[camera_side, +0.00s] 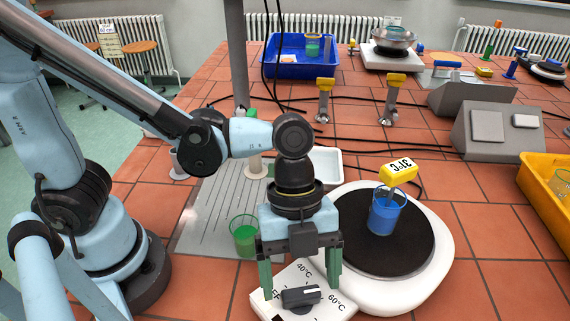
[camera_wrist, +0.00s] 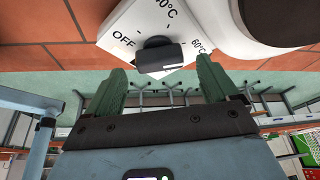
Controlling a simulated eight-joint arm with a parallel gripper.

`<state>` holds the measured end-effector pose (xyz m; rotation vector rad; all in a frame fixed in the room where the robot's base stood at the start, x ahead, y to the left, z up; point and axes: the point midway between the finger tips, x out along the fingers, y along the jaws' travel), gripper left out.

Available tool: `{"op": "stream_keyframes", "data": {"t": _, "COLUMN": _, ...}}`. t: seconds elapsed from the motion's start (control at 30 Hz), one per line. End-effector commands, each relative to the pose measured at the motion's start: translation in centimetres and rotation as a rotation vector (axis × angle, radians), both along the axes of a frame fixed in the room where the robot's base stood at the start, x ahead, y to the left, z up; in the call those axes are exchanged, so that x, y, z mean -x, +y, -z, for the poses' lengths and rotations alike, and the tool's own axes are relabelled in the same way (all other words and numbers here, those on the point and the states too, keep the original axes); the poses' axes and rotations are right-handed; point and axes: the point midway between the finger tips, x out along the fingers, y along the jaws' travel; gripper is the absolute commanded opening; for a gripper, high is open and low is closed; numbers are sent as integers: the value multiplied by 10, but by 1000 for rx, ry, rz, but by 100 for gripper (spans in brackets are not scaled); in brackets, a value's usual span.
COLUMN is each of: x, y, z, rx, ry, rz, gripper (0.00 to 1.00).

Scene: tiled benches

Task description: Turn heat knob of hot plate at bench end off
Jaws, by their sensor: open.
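The white hot plate (camera_side: 437,273) with a round dark top stands at the bench's near end. Its dark heat knob (camera_side: 300,296) sits on the front panel, marked OFF, 40°C and 60°C; it also shows in the wrist view (camera_wrist: 160,56). The knob's white mark is at its right end in the side view, on the side of the temperature marks, away from OFF. My gripper (camera_side: 300,293) points down at the panel, green fingers open, one on either side of the knob. The wrist view shows the fingers (camera_wrist: 163,76) apart, with gaps to the knob.
A beaker of blue liquid (camera_side: 384,215) with a yellow thermometer (camera_side: 398,171) stands on the hot plate. A beaker of green liquid (camera_side: 244,240) is close left of my gripper. A white tray (camera_side: 326,166) lies behind. A yellow bin (camera_side: 540,190) is at right.

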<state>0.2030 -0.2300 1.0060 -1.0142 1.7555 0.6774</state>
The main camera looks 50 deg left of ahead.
Motion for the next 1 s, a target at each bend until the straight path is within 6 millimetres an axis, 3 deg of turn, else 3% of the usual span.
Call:
{"op": "stream_keyframes", "data": {"t": 0.2, "x": 2, "y": -4, "z": 13, "rx": 0, "ry": 0, "rz": 1, "gripper": 87}}
{"op": "stream_keyframes", "data": {"t": 0.57, "x": 3, "y": -5, "z": 15, "rx": 0, "ry": 0, "rz": 0, "gripper": 87}}
{"op": "stream_keyframes", "data": {"t": 0.9, "x": 3, "y": -5, "z": 15, "rx": 0, "ry": 0, "rz": 0, "gripper": 35}}
{"op": "stream_keyframes", "data": {"t": 1.0, "x": 3, "y": -5, "z": 15, "rx": 0, "ry": 0, "rz": -1, "gripper": 31}}
